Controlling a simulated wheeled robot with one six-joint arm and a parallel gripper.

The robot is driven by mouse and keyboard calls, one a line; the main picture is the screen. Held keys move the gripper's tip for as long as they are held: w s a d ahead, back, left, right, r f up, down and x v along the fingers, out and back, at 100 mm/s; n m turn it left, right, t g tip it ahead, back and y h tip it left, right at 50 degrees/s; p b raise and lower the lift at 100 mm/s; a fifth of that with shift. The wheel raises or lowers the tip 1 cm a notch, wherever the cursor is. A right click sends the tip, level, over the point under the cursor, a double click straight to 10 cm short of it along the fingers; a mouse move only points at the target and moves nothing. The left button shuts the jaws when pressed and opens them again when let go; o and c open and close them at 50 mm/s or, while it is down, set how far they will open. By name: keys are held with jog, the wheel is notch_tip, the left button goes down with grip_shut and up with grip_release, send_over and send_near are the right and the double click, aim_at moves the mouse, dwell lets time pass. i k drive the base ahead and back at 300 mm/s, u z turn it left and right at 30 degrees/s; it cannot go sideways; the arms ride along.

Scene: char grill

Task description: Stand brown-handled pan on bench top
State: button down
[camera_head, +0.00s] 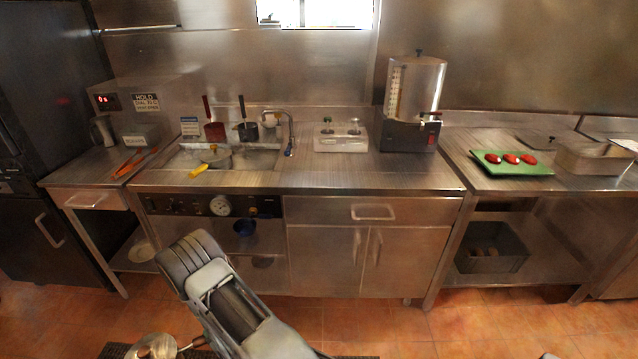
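At the bottom left, low in front of the bench, is a round metal pan (155,346), partly cut off by the frame edge. A thin brownish handle (190,344) runs from it to the right, towards my arm. I cannot tell whether it is held or resting on something. My arm rises from the bottom centre; my gripper is not visible. The steel bench top (350,178) has bare room in front of the tap and dispenser.
A tall dispenser (412,92) and a clear tray (340,141) stand at the back of the bench. A tap (290,135) rises beside the recess. Orange tongs (134,162) lie at left. A green board (512,165) with red items lies at right.

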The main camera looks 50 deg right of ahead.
aim_at(373, 182)
jog(key=u, duration=2.15)
jog(key=k, duration=1.45)
jog(key=z, duration=0.95)
